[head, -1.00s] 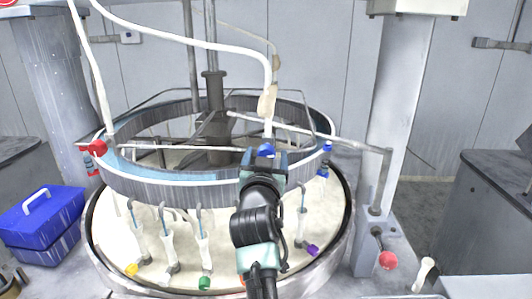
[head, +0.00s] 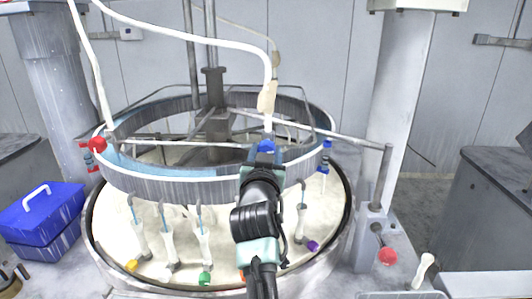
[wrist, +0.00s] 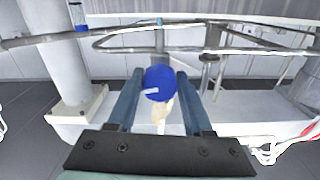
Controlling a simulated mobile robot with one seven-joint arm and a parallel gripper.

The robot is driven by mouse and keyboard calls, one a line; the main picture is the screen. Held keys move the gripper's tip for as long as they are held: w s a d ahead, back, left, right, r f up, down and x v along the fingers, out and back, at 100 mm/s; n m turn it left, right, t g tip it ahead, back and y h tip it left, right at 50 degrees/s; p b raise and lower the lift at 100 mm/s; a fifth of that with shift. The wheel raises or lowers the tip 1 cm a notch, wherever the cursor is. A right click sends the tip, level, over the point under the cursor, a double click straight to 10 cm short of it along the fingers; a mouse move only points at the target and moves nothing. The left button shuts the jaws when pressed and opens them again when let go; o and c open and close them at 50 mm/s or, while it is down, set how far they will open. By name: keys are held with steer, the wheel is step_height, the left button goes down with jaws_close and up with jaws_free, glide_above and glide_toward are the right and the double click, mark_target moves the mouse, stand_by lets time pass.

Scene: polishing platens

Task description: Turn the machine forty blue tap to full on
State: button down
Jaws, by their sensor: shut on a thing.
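The blue tap (head: 266,146) has a round blue knob and sits at the lower end of a white hose, over the front part of the raised ring. In the wrist view the blue knob (wrist: 158,82) lies between my two fingers, with a short white mark on its face. My gripper (head: 266,160) reaches it from the front, and the fingers are shut on the knob. In the wrist view my gripper (wrist: 158,90) shows one dark blue finger on each side of it. The contact faces are hard to see.
The grey ring (head: 160,185) stands over a pale round platen (head: 105,215). A red tap (head: 97,144) is at the ring's left, another blue tap (head: 327,143) at its right. A metal bar (head: 330,138) crosses at right.

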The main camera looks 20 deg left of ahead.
steer(key=shift+f, duration=0.1)
steer(key=shift+f+m+b, duration=0.1)
steer(key=shift+m+b, duration=0.5)
steer(key=shift+b, duration=0.15)
steer(key=m+b, duration=0.2)
steer(key=m, duration=0.1)
steer(key=shift+a+b, duration=0.1)
steer(key=shift+b, duration=0.2)
steer(key=m+b, duration=0.2)
steer(key=m, duration=0.4)
steer(key=m+b, duration=0.1)
steer(key=m, duration=0.3)
steer(key=shift+r, duration=0.25)
steer(key=m, duration=0.5)
steer(key=shift+b, duration=0.3)
steer(key=shift+m, duration=0.4)
